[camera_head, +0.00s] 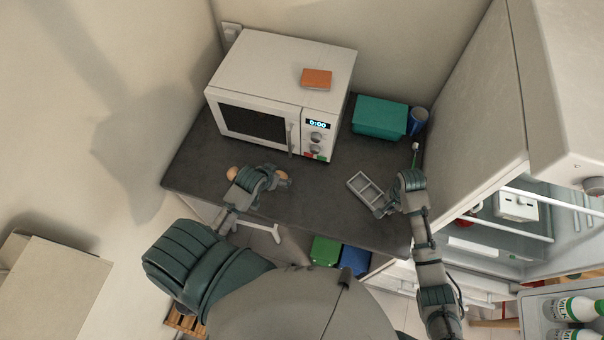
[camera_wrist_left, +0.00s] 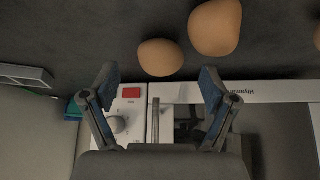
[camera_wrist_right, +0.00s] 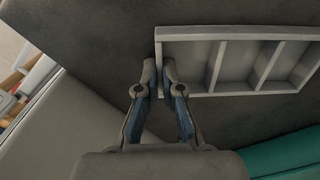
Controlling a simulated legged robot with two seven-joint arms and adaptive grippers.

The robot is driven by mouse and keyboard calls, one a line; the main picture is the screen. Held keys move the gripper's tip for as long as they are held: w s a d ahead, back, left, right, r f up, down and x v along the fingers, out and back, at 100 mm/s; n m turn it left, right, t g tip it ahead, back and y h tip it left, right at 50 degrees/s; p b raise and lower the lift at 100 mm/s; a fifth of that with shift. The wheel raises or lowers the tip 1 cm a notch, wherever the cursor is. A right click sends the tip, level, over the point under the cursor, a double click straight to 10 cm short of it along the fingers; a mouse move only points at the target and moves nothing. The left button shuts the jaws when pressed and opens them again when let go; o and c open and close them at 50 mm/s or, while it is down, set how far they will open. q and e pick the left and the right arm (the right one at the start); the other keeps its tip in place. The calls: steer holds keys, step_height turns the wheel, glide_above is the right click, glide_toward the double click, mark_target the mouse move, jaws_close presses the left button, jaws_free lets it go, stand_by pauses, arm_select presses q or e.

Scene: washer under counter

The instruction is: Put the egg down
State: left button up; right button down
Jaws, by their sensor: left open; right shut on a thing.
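Two brown eggs show beyond my left gripper's fingertips in the left wrist view, a smaller-looking one (camera_wrist_left: 160,57) and a larger-looking one (camera_wrist_left: 215,27). Part of another brown thing is cut off at that view's right edge. In the head view one egg (camera_head: 232,173) shows beside my left gripper (camera_head: 276,181), which partly hides the group. My left gripper (camera_wrist_left: 160,88) is open, with nothing between its fingers. My right gripper (camera_wrist_right: 160,78) is shut on the near corner of a grey divided tray (camera_wrist_right: 235,33). The tray (camera_head: 361,197) lies on or just above the counter.
The dark counter (camera_head: 318,205) holds a white microwave (camera_head: 262,75) with an orange box (camera_head: 317,78) on top. A teal box (camera_head: 380,117) and blue cup (camera_head: 418,121) stand at the back right. An open fridge (camera_head: 510,215) is on the right. Bare counter separates my grippers.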

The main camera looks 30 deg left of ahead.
arm_select(q)
steer(key=x, duration=0.3)
steer(key=shift+a+f, duration=0.1)
steer(key=shift+f, duration=0.15)
steer(key=c, duration=1.4)
step_height(320, 180, up, 10)
steer(key=shift+r, duration=0.1)
